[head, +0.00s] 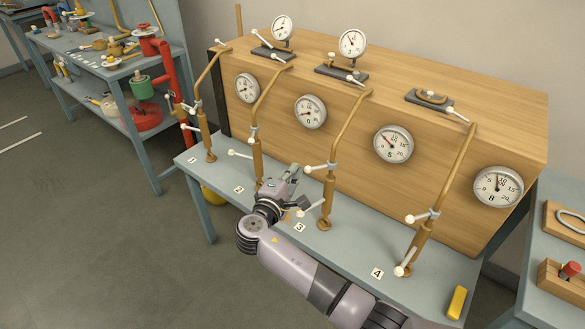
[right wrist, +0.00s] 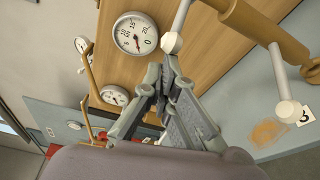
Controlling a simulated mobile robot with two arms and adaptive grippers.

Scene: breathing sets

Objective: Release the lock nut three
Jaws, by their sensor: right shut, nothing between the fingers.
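Set three is a brass pipe (head: 325,198) standing at the label 3 (head: 299,227), which also shows in the right wrist view (right wrist: 305,115). It has an upper white ball-ended handle (head: 318,168) and a lower one (head: 308,211); I cannot tell which belongs to the lock nut. My right gripper (head: 294,170) is shut and empty, left of this pipe and in front of the panel. In the right wrist view its fingertips (right wrist: 165,64) are just below the upper handle's white ball (right wrist: 172,43); contact is unclear. The lower handle (right wrist: 284,88) is at right. My left gripper is out of view.
Similar pipes one (head: 204,135), two (head: 257,160) and four (head: 419,238) stand along the grey bench beside the wooden cabinet (head: 450,155) with gauges. A yellow block (head: 457,302) lies near the bench's right end. Floor at left is clear.

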